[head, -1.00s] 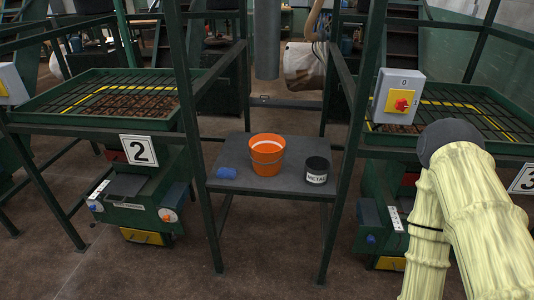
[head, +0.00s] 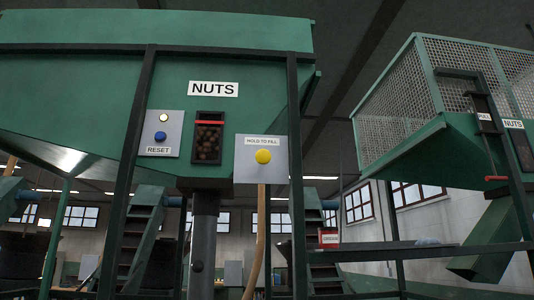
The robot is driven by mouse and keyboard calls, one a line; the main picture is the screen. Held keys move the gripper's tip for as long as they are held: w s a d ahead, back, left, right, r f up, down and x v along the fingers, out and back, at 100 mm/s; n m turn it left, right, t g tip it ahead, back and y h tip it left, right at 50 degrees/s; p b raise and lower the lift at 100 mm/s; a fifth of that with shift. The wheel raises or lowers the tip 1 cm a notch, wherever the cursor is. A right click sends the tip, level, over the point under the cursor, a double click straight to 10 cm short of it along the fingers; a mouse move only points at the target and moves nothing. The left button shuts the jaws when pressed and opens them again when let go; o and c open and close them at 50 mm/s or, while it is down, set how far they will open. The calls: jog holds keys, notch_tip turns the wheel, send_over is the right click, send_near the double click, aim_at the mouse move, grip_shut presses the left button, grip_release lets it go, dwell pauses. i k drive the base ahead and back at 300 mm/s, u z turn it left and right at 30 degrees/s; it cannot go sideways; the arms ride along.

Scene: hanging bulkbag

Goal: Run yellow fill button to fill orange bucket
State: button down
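The yellow fill button (head: 263,157) sits on a light grey panel labelled "HOLD TO FILL" (head: 273,176), on the front of the green hopper marked "NUTS" (head: 90,85). Nothing touches the button. A dark window (head: 208,138) with a red line near its top shows brown nuts inside. A grey spout pipe (head: 203,240) runs down below the hopper. The orange bucket is outside the present view. My gripper does not show in the present view.
A blue button and a small light sit on the "RESET" panel (head: 160,133) to the left. Dark posts stand in front of the hopper. A second green hopper with mesh sides (head: 450,75) is at right. A tan hose (head: 257,240) hangs below the fill panel.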

aim_at(263, 157)
jog(key=k, duration=0.3)
jog(key=u, duration=1.45)
jog(key=i, duration=0.9)
jog(key=z, duration=1.85)
